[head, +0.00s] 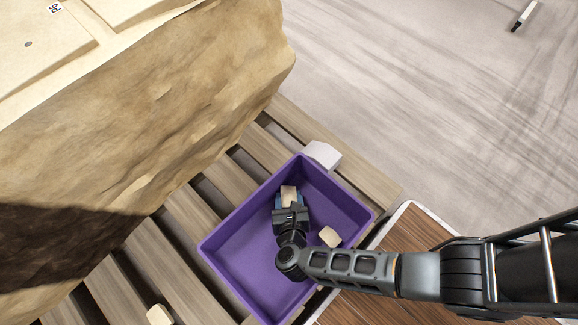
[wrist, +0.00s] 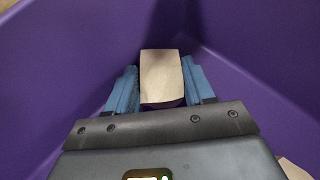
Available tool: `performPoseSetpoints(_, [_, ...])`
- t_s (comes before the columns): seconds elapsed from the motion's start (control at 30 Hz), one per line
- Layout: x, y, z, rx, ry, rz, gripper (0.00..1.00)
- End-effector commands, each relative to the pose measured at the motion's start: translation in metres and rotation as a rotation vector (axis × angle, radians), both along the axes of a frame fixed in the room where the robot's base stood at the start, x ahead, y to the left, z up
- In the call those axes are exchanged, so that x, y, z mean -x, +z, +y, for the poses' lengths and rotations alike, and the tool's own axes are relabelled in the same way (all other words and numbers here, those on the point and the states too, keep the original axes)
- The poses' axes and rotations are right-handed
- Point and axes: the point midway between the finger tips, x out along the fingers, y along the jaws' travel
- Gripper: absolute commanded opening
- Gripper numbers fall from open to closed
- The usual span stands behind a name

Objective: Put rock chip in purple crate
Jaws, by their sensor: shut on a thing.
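The purple crate (head: 235,249) stands on wooden slats beside a large rock block. My gripper (head: 288,197) is over the inside of the crate, pointing toward its far end. It is shut on a pale tan rock chip (head: 289,191). In the wrist view, the chip (wrist: 161,77) sits between the two blue fingers, with purple crate walls (wrist: 70,60) around it. I cannot tell whether the held chip touches the crate floor. A second pale chip (head: 329,236) lies in the crate, to the right of my gripper.
Another pale chip (head: 159,314) lies on the slats at the lower left. A whitish block (head: 322,155) sits just outside the crate's far corner. The large rock block (head: 150,120) fills the left side. A wood-topped surface (head: 400,240) is at the right. The grey floor beyond is mostly clear.

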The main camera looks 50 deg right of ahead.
Motion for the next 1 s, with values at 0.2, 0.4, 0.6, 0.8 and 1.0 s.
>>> performPoseSetpoints(0.2, [0.0, -0.002, 0.0, 0.0, 0.0, 0.0, 0.63])
performPoseSetpoints(0.4, [0.0, -0.002, 0.0, 0.0, 0.0, 0.0, 0.64])
performPoseSetpoints(0.6, [0.004, 0.005, 0.003, 0.001, 0.0, 0.001, 0.64])
performPoseSetpoints(0.8, [0.028, 0.025, 0.024, -0.001, 0.0, 0.001, 0.64])
performPoseSetpoints(1.0, [0.055, 0.043, 0.049, -0.001, -0.001, 0.0, 0.64])
